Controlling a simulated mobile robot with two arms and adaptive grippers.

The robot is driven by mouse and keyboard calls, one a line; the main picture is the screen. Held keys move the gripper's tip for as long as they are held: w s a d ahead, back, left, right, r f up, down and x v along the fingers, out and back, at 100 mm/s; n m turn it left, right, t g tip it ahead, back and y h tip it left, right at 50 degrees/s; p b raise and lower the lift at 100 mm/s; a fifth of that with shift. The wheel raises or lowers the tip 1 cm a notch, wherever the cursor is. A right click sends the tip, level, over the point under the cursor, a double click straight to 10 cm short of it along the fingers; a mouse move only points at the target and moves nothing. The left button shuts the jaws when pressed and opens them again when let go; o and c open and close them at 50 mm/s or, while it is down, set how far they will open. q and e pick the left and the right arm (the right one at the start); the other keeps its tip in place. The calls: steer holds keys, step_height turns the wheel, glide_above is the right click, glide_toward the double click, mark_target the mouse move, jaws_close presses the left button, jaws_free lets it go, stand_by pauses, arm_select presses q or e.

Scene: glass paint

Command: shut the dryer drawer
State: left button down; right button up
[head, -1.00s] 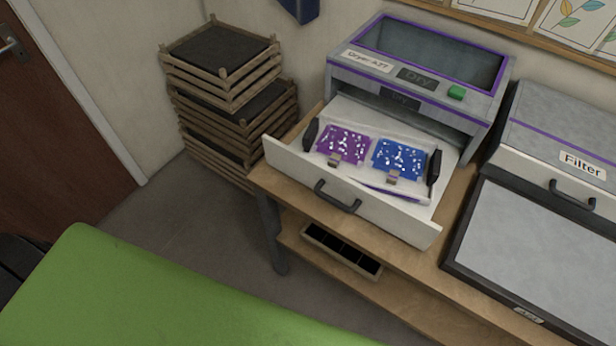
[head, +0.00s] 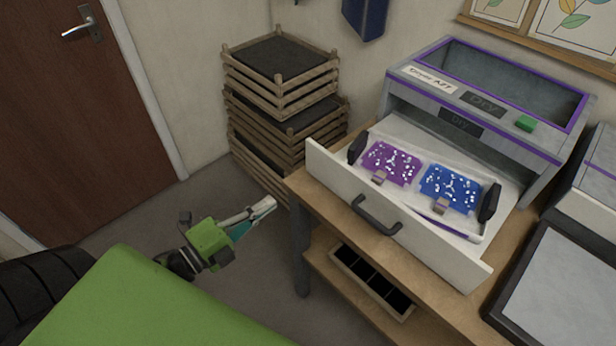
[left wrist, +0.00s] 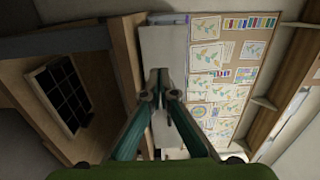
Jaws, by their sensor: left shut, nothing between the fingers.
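The dryer (head: 480,95) is a grey box with purple edges on a wooden bench. Its white drawer (head: 440,255) is pulled out towards me, with a dark handle (head: 376,214) on the front. Inside lies a tray with a purple piece (head: 391,163) and a blue piece (head: 450,187). My left gripper (head: 268,204) is shut and empty, left of the drawer front and apart from it. In the left wrist view the shut fingertips (left wrist: 158,80) show before the white drawer front (left wrist: 163,50). My right gripper is not in view.
Stacked wooden racks (head: 280,75) stand left of the bench. A divided box (head: 370,280) sits on the bench's lower shelf. A filter unit (head: 560,280) stands right of the dryer. Grey floor (head: 240,285) lies open between me and the bench. A door is at far left.

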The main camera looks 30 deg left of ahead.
arm_select(q)
steer(key=p, duration=0.3)
glide_toward(320, 167)
steer(key=x, duration=0.5)
steer(key=shift+w, duration=0.3)
steer(key=shift+w+d+f, duration=0.15)
steer(key=shift+w+d, duration=0.1)
steer(key=shift+w, duration=0.45)
